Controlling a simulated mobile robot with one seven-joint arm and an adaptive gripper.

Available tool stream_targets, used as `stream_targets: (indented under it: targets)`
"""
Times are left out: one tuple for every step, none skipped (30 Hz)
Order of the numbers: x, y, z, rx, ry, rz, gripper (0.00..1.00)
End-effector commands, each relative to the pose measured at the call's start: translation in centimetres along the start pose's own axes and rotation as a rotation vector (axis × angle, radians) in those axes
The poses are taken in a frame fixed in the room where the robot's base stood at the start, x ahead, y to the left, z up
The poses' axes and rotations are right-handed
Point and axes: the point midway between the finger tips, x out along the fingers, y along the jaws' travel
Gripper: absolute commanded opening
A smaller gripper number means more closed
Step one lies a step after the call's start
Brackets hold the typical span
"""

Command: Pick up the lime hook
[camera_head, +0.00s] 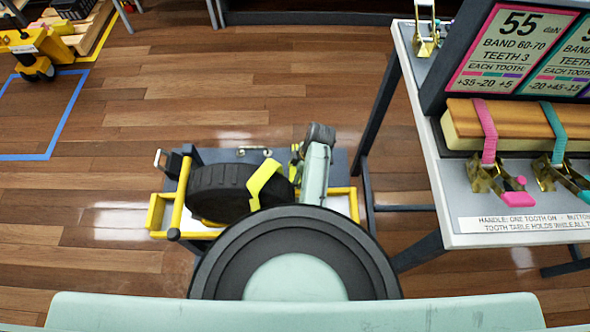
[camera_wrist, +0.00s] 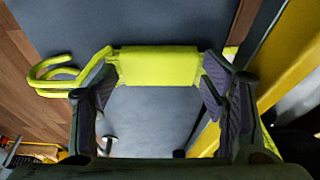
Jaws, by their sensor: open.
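The lime hook (camera_wrist: 158,66) shows in the wrist view as a bright lime block, with bent double prongs reaching out to the left. It lies over a grey-blue surface. My gripper (camera_wrist: 160,82) is open, with one finger near each end of the block. The block spans the gap between the fingertips; I cannot tell whether either pad touches it. In the head view my own arm hides most of the area around my gripper, and I cannot make out the hook clearly there.
A yellow bar (camera_wrist: 292,50) runs close along the right in the wrist view. A table (camera_head: 452,195) with pink and teal straps stands at right. Wooden floor (camera_head: 200,105) beyond the cart is clear.

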Motion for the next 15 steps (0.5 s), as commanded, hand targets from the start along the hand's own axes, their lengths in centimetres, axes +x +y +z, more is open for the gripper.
stream_targets:
  targets:
    - [0.23, 0.0, -0.02, 0.0, 0.0, 0.0, 0.67]
    - [0.33, 0.01, -0.01, -0.001, 0.0, 0.001, 0.67]
    - [0.39, 0.02, 0.0, 0.0, 0.0, 0.001, 0.67]
    - [0.4, 0.02, 0.0, -0.001, 0.0, 0.001, 0.67]
    - [0.4, 0.02, 0.0, -0.001, 0.0, 0.001, 0.67]
    - [0.39, 0.02, 0.0, -0.001, 0.0, 0.001, 0.67]
    - [0.39, 0.02, 0.0, -0.001, 0.0, 0.001, 0.67]
    - [0.38, 0.02, 0.0, 0.0, 0.0, 0.001, 0.67]
    - [0.37, 0.03, 0.0, 0.0, 0.0, 0.001, 0.64]
    - [0.37, 0.03, 0.0, 0.0, 0.0, 0.001, 0.62]
    - [0.37, 0.03, 0.0, 0.0, 0.0, 0.001, 0.6]
    - [0.36, 0.02, 0.01, 0.0, 0.0, 0.001, 0.57]
    - [0.36, 0.03, 0.01, 0.0, 0.0, 0.001, 0.55]
    - [0.35, 0.03, 0.01, 0.0, 0.0, 0.001, 0.53]
    - [0.35, 0.03, 0.01, 0.0, 0.0, 0.001, 0.51]
